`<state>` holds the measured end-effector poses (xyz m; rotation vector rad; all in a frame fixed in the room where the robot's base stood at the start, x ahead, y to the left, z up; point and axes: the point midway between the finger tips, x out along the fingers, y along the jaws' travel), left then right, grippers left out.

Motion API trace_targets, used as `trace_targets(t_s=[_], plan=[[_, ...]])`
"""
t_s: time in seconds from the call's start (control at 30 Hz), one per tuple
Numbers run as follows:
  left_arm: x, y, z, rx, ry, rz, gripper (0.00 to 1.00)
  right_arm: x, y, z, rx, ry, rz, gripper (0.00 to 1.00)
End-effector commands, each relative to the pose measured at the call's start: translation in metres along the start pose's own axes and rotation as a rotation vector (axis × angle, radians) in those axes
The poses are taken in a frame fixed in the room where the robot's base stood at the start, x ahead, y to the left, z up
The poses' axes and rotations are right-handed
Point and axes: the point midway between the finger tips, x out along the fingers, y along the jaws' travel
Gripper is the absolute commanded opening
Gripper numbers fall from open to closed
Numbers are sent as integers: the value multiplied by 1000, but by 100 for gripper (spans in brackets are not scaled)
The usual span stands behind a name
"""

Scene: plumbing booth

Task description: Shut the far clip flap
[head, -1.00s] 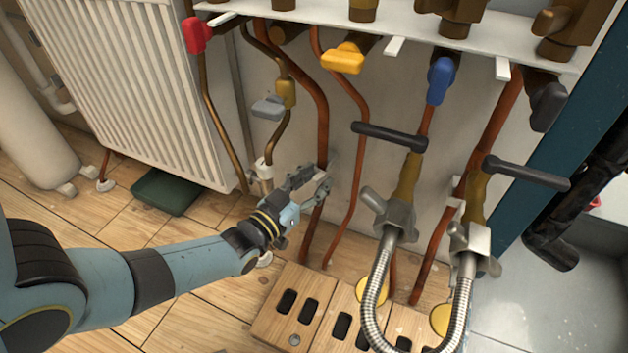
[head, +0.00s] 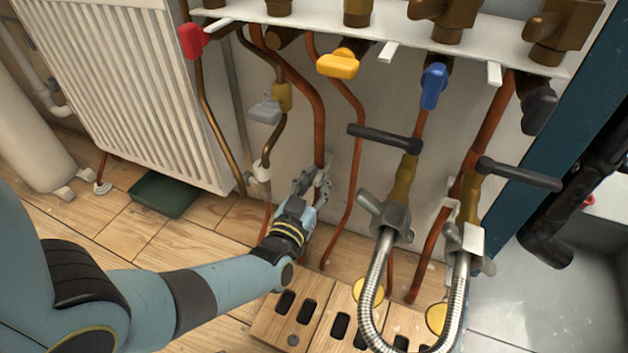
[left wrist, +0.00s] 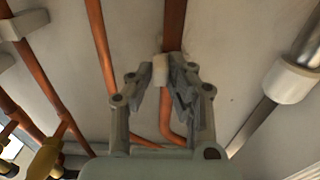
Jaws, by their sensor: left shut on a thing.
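A small white clip (left wrist: 160,71) is on the thick copper pipe (head: 319,130) against the pale back panel. My left gripper (head: 313,185) has reached this pipe low down, below the yellow lever. In the left wrist view, the fingertips of my left gripper (left wrist: 164,80) are on either side of the white clip and pipe, shut on the clip. The fingers cover part of the clip, so I cannot tell how far its flap is closed. My right gripper is not in view.
A thinner copper pipe (head: 357,160) runs close on the right. A grey lever (head: 266,111) and a white-collared pipe (head: 261,172) are on the left. Braided hoses (head: 376,285) and a slotted wooden block (head: 292,312) stand in front at the right.

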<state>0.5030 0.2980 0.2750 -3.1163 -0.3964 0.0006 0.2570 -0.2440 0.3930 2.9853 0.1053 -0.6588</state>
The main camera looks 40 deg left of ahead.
Motion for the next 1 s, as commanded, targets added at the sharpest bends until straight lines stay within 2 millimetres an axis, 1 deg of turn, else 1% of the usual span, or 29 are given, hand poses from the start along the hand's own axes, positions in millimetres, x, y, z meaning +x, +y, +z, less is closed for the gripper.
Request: trace_targets(t_s=[0.2, 0.23, 0.37, 0.4, 0.67, 0.77, 1.0], plan=[[1, 0, 0, 0, 1, 1, 0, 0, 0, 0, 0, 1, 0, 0], [1, 0, 0, 0, 1, 1, 20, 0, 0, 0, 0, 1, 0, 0], [0, 0, 0, 0, 1, 2, 37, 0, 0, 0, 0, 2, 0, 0], [0, 0, 0, 0, 1, 2, 38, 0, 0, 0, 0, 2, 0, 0], [-2, 0, 0, 0, 0, 2, 38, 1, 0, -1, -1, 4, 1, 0], [-13, 0, 1, 0, -3, 2, 38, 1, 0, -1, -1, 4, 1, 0], [-55, 0, 1, -1, -1, 1, 38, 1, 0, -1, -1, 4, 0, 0]])
